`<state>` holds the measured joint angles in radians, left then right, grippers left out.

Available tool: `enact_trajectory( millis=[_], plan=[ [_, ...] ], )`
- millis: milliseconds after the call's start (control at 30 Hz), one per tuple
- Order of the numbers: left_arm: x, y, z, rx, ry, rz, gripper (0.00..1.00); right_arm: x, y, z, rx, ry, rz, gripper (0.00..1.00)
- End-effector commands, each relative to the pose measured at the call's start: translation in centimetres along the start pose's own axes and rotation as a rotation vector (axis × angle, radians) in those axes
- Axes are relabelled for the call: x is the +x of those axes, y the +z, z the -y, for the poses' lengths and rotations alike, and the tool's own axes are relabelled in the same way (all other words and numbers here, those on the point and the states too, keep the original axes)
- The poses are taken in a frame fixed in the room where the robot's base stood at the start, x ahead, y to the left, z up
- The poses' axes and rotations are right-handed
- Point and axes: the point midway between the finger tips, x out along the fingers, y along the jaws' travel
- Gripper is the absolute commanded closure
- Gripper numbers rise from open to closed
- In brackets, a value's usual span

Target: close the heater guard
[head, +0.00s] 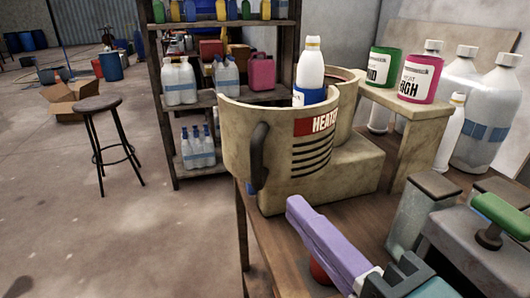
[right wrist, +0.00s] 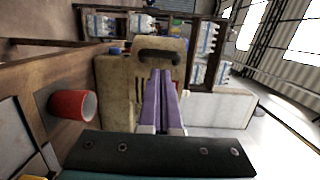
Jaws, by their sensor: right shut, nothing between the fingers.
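The heater guard (head: 235,135) is a cream curved shell with a red HEATER label and dark slots, on a cream base block (head: 335,175). Its dark handle (head: 259,157) is on its left side; a dark handle (right wrist: 160,55) also shows in the right wrist view. A white bottle with a blue band (head: 312,70) stands behind the labelled wall, its lower part hidden. I cannot tell how far the guard is swung. My right gripper (head: 297,208) has purple fingers, shut and empty, in front of the base and apart from the handle. My left gripper is out of view.
A red cup (right wrist: 72,103) stands on the bench near my right gripper. Green (head: 384,66) and pink (head: 417,78) labelled containers stand on a small stand, with large white bottles (head: 485,120) at right. Grey equipment with a green knob (head: 500,213) fills the right front. A shelf (head: 205,100) stands behind.

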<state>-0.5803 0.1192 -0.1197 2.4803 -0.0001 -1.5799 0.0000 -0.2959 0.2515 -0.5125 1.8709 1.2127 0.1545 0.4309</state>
Motion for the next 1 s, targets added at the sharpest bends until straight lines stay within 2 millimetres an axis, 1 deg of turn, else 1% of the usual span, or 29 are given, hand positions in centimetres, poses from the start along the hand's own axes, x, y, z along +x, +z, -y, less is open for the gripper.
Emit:
enact_trajectory(
  millis=[33, 200, 300, 400, 567, 1000],
  plan=[
    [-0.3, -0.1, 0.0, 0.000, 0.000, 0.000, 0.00, 1.2, 0.0, 0.3, 0.001, -0.004, 0.000, 1.00],
    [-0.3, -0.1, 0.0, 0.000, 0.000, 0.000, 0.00, 4.4, 0.0, 0.1, 0.000, -0.002, 0.001, 1.00],
    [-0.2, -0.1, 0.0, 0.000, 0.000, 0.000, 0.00, 5.7, 0.1, 0.0, -0.001, -0.001, 0.001, 1.00],
    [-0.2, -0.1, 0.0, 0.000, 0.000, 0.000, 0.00, 6.6, 0.1, 0.0, -0.001, -0.001, 0.001, 1.00],
    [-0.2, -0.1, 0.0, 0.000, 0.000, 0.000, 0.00, 7.1, 0.1, 0.0, -0.001, 0.001, 0.002, 1.00],
    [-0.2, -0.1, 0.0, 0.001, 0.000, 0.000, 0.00, 7.1, 0.1, 0.0, 0.000, 0.001, -0.007, 1.00]
  ],
)
